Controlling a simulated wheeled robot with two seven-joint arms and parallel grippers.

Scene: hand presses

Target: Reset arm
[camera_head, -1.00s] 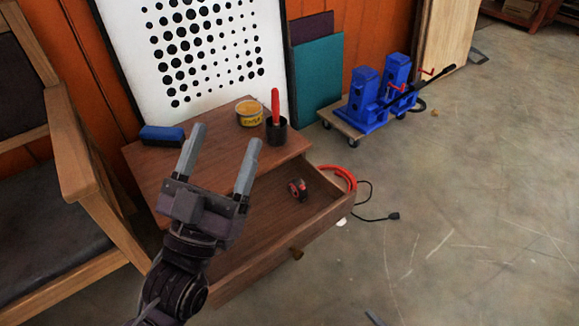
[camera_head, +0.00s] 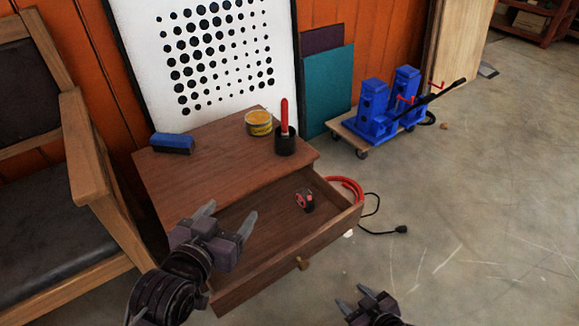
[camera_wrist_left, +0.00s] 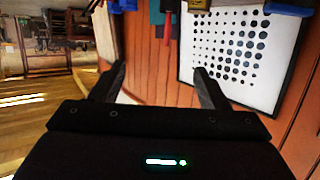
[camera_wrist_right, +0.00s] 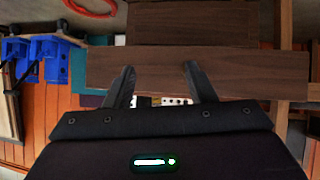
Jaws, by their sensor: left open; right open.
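My left gripper (camera_head: 230,222) is open and empty, above the front left part of the open drawer (camera_head: 262,236) in the head view. In the left wrist view its two fingers (camera_wrist_left: 161,84) stand apart with nothing between them. My right gripper (camera_head: 352,300) is low in the head view, over the floor to the right of the drawer front.
The wooden cabinet (camera_head: 215,175) holds a blue brush (camera_head: 172,143), a yellow tin (camera_head: 258,123) and a black cup (camera_head: 286,142) with a red-handled tool. A tape measure (camera_head: 304,201) lies in the drawer. Blue presses (camera_head: 374,112) stand on a dolly.

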